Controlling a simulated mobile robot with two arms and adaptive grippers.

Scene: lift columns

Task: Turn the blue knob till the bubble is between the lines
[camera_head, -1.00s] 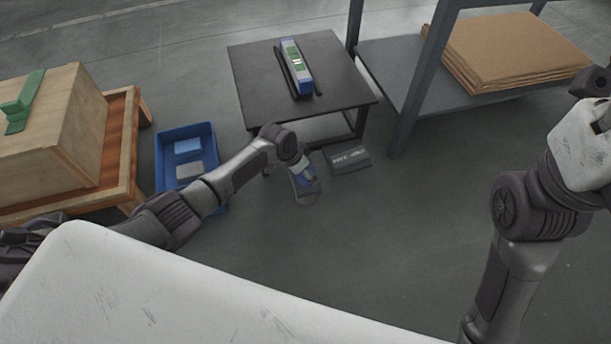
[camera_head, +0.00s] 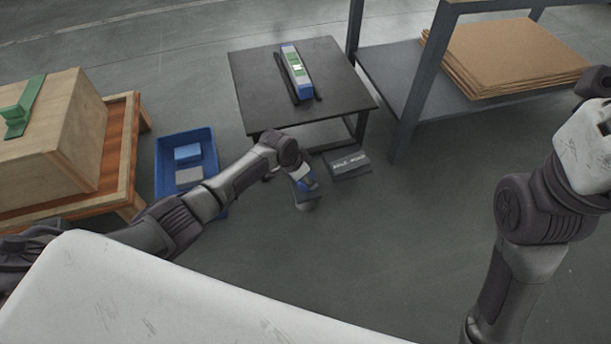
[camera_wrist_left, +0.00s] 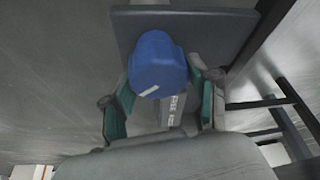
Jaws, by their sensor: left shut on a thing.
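The blue knob (camera_wrist_left: 157,65) shows large in the left wrist view, between the green-padded fingers of my left gripper (camera_wrist_left: 163,100). The gripper is shut on it. In the head view my left gripper (camera_head: 303,190) is low near the floor, in front of the black table, with a bit of blue at it. The level (camera_head: 298,74), blue and grey with a green face and a pale window, lies on the black table (camera_head: 345,85). The bubble and lines are too small to make out. My right arm stands at the right edge; its gripper is out of view.
A dark plate with white lettering (camera_head: 348,162) is beside the left gripper. A blue bin (camera_head: 163,165) with blocks stands left of it. A wooden crate (camera_head: 65,130) is far left. A shelf with cardboard sheets (camera_head: 505,55) is right. The floor in front is open.

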